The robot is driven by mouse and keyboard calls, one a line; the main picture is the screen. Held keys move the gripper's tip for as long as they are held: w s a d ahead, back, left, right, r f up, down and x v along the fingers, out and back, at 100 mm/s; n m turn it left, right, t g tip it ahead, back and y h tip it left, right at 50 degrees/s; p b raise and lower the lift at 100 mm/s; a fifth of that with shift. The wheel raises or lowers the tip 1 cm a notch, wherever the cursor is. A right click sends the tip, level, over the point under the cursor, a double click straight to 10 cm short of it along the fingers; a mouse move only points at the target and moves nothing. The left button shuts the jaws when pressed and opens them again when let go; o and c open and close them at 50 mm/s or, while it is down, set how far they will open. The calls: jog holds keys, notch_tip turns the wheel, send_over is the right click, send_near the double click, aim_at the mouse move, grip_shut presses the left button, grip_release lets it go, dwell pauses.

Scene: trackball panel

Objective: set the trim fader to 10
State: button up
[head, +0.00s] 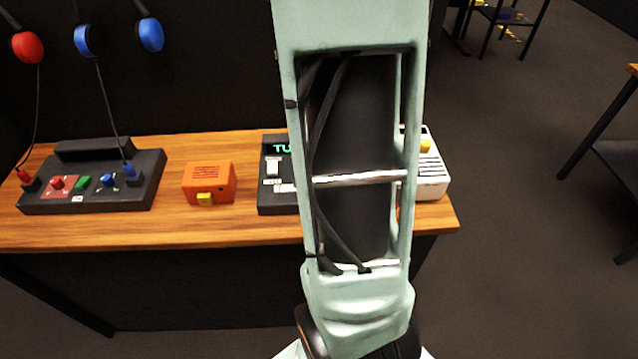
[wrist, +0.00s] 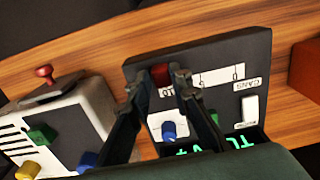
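The dark panel (wrist: 222,55) lies below my gripper in the wrist view. A red fader cap (wrist: 161,75) sits at the left end of a pale scale strip (wrist: 218,77), beside a small label that looks like "10". My gripper (wrist: 159,82) has its two fingers apart, one on each side of the red cap. Whether either finger touches it I cannot tell. In the head view the same panel (head: 270,180) shows only its left part; my arm hides the rest, the fader and the gripper.
The panel also bears a blue knob (wrist: 168,130), a white switch (wrist: 249,108) and a green display (wrist: 240,141). A white box with a red knob (wrist: 44,72) stands close on the left in the wrist view. An orange box (head: 208,182) and a black control box (head: 95,185) share the wooden table (head: 200,232).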

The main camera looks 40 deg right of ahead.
jog(key=o, duration=0.3)
jog(key=shift+s+d, duration=0.1)
jog(key=shift+d, duration=0.05)
jog(key=shift+o, duration=0.2)
jog(key=shift+r, duration=0.3)
notch_tip(320, 180, up, 11)
jog(key=shift+r, duration=0.2)
